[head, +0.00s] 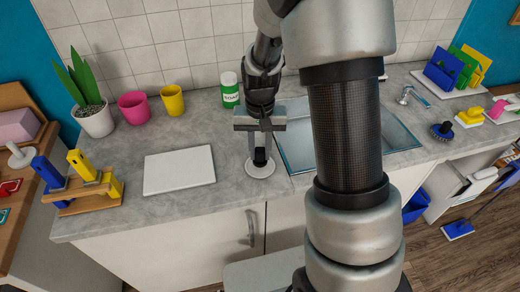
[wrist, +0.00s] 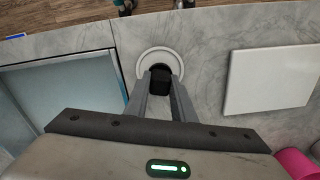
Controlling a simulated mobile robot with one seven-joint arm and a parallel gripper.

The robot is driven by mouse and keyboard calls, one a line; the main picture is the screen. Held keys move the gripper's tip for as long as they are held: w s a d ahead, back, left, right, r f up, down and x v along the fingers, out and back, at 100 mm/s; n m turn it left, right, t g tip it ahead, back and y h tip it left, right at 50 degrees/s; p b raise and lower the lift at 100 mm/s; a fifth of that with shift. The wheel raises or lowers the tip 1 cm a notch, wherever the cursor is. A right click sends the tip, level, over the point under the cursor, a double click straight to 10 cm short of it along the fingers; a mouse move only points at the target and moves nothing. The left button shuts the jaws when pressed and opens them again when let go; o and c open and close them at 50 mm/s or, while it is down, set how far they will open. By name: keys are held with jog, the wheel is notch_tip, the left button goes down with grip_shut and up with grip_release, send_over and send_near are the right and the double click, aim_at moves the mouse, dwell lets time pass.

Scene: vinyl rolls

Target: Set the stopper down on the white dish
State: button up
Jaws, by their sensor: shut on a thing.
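The white dish (head: 260,169) is a small round plate on the grey counter, left of the sink in the head view. It also shows in the wrist view (wrist: 177,58). A black stopper (head: 259,155) is between the fingers of my gripper (head: 259,147), upright and over the dish. In the wrist view the dark stopper (wrist: 160,77) sits between the two fingertips (wrist: 160,86), in front of the dish's middle. The fingers are shut on it. I cannot tell whether its underside touches the dish.
A white board (head: 180,169) lies left of the dish. The sink (head: 300,150) is close on the right. A green-and-white soap bottle (head: 230,90), a yellow cup (head: 172,100) and a pink cup (head: 134,107) stand behind. The counter's front edge is just ahead of the dish.

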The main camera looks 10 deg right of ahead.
jog(key=shift+f, duration=0.2)
jog(key=shift+f+b, duration=0.45)
jog(key=shift+b, duration=0.05)
jog(key=shift+f, duration=0.2)
dwell(0.3)
jog(key=o, duration=2.3)
jog(key=shift+r, duration=0.15)
jog(key=shift+r+p, duration=3.2)
jog(key=shift+r, duration=1.2)
